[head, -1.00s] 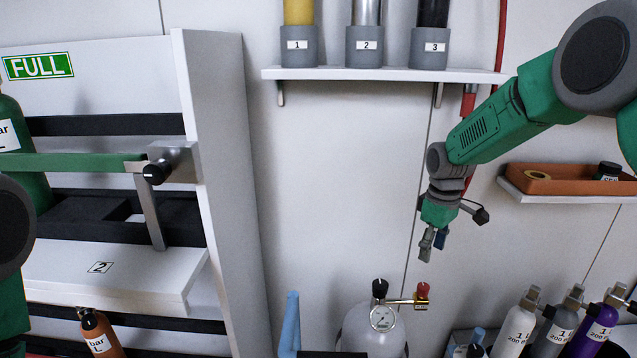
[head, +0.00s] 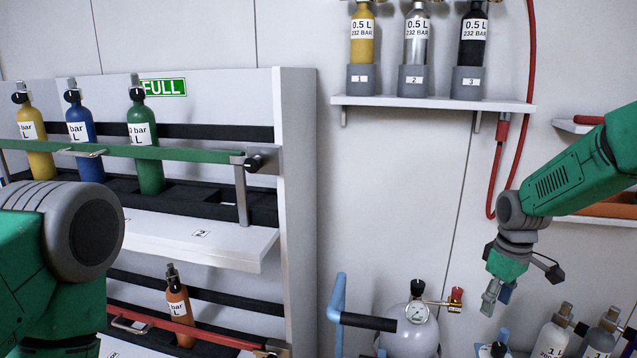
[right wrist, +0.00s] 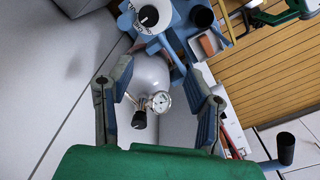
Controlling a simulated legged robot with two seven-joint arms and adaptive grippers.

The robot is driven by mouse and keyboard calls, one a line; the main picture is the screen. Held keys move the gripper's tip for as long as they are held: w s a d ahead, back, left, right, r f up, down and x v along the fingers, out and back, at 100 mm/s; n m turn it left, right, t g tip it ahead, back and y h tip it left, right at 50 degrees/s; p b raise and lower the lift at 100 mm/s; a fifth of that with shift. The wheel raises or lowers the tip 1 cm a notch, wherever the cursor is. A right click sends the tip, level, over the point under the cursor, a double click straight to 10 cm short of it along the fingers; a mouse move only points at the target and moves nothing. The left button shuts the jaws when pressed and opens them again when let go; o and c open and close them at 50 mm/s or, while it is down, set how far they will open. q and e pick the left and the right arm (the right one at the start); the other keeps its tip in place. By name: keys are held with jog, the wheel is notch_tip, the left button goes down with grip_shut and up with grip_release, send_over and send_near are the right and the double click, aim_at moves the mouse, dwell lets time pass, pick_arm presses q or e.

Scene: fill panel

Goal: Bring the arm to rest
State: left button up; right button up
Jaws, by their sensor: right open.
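My right arm comes in from the right in the head view. Its gripper (head: 497,293) hangs pointing down in front of the wall, to the right of and above the white gas cylinder (head: 412,336) with a gauge. In the right wrist view the two fingers of the right gripper (right wrist: 158,92) are spread apart with nothing between them. Beyond them the white cylinder (right wrist: 150,75) and its gauge show some distance away. A green and grey part of my left arm fills the lower left of the head view; the left gripper is not seen.
A rack (head: 300,200) marked FULL holds yellow, blue and green cylinders behind a green bar, and an orange cylinder (head: 178,308) below. A wall shelf (head: 430,102) holds three small cylinders. A red hose (head: 532,60) hangs beside it. More bottles (head: 553,335) stand at lower right.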

jog(key=s+a+f+m, duration=0.1)
jog(key=s+a+f, duration=0.2)
jog(key=s+f, duration=0.5)
jog(key=s+a+f+m, duration=0.1)
jog(key=s+a+f, duration=0.2)
jog(key=s+f, duration=0.55)
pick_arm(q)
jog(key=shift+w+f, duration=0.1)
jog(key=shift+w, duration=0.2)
pick_arm(e)
jog(key=s+a+f+m, duration=0.1)
jog(key=s+f, duration=0.1)
jog(key=s, duration=0.8)
jog(key=s+a+f+m, duration=0.1)
jog(key=s+f+m, duration=0.1)
jog(key=s, duration=0.9)
jog(key=shift+s+a+t, duration=0.2)
jog(key=shift+a+t, duration=0.1)
jog(key=shift+a, duration=0.05)
jog(key=shift+w+f, duration=0.1)
